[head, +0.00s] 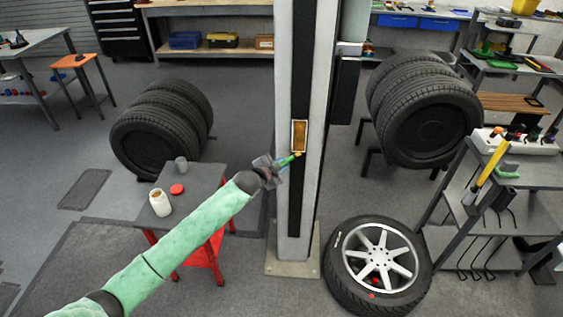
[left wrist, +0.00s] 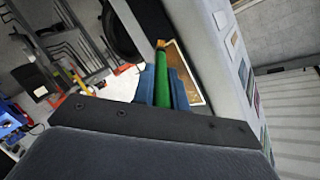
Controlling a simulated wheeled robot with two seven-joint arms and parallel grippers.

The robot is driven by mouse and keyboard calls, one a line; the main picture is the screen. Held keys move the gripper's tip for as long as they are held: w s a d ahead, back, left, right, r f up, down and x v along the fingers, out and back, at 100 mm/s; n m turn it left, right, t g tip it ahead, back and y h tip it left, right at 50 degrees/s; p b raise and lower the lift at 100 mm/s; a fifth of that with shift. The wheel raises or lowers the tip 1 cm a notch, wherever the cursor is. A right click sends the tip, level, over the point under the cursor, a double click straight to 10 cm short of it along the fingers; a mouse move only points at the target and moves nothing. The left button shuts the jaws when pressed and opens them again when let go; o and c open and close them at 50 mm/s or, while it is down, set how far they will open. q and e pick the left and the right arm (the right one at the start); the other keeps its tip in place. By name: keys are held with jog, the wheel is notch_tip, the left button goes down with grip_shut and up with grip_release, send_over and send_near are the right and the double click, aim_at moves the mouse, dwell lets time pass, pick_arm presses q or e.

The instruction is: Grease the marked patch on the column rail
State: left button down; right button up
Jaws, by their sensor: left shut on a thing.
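The column rail is a dark strip on the pale upright column (head: 292,60). The marked patch (head: 299,135) on it is an amber-brown rectangle with a pale border; it also shows in the left wrist view (left wrist: 186,72). My left gripper (head: 282,166) is shut on the green handle of a brush (head: 288,160), seen between the jaws in the left wrist view (left wrist: 164,90). The brush's yellowish tip is at the patch's lower edge in the head view; I cannot tell whether it touches. My right gripper is not in view.
A small grey-topped red table (head: 205,180) left of the column holds an open white jar (head: 159,203), a red lid (head: 177,189) and a grey cup (head: 181,165). A shelf rack (head: 530,172) stands farther right.

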pick_arm(q)
jog(key=shift+s+r+p, duration=0.1)
jog(key=shift+s+p, duration=0.9)
jog(key=shift+s, duration=1.5)
jog(key=s+p, duration=0.1)
jog(key=s, duration=0.2)
jog(key=shift+w, duration=0.15)
jog(key=shift+w+b, duration=0.7)
jog(key=shift+w, duration=3.6)
